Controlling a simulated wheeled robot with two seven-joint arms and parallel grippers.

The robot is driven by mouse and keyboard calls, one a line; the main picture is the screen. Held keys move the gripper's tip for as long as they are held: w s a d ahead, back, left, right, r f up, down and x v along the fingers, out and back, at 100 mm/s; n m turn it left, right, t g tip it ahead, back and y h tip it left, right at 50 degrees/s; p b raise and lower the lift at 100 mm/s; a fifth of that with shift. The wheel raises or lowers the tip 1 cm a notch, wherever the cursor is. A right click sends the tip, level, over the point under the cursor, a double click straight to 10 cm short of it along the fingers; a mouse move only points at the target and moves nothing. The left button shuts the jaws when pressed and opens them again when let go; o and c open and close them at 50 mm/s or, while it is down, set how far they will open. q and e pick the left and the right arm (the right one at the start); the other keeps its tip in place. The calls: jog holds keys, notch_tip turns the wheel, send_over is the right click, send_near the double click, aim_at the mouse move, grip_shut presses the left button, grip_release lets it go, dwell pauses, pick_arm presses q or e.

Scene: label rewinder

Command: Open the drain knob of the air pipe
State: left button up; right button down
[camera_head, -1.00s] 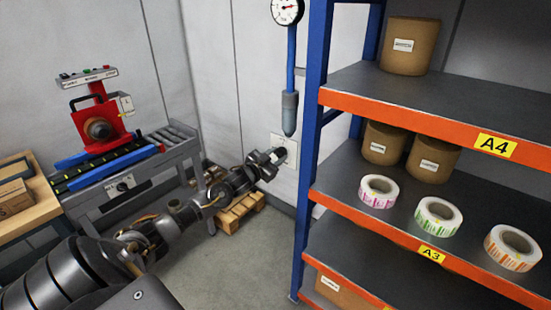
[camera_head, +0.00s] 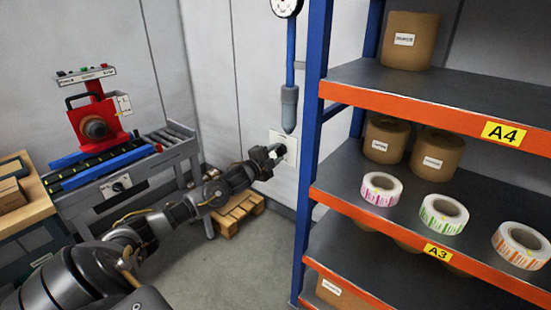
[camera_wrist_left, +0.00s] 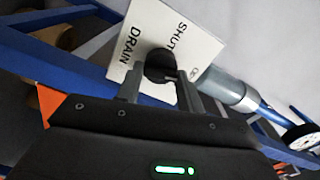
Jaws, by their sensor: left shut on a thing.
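The drain knob (camera_wrist_left: 160,65) is a dark round knob on a white plate (camera_wrist_left: 143,22) marked DRAIN and SHUT. In the wrist view my left gripper (camera_wrist_left: 160,80) has one finger on each side of the knob and is shut on it. The knob's pointing direction is hard to make out. In the head view my left gripper (camera_head: 274,157) is at the wall plate (camera_head: 290,143), and its fingers mostly cover the knob. The blue air pipe (camera_head: 291,42) with its grey bowl (camera_head: 289,110) hangs above the plate. My right gripper is not in view.
A blue-and-orange shelf rack (camera_head: 313,120) stands close on the right, with label rolls (camera_head: 381,189) and brown rolls. A red rewinder (camera_head: 96,122) sits on a bench at left. A wooden pallet (camera_head: 236,212) lies below my arm. A gauge (camera_head: 287,5) tops the pipe.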

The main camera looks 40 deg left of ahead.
pick_arm(q)
jog(key=shift+m+b, duration=0.75)
jog(key=shift+m, duration=0.75)
jog(key=o, duration=1)
jog(key=shift+s+f, duration=0.1)
jog(key=shift+s+f, duration=0.1)
jog(key=shift+s, duration=0.2)
jog(key=s+b, duration=0.2)
jog(key=s, duration=0.8)
jog(key=shift+d, duration=0.15)
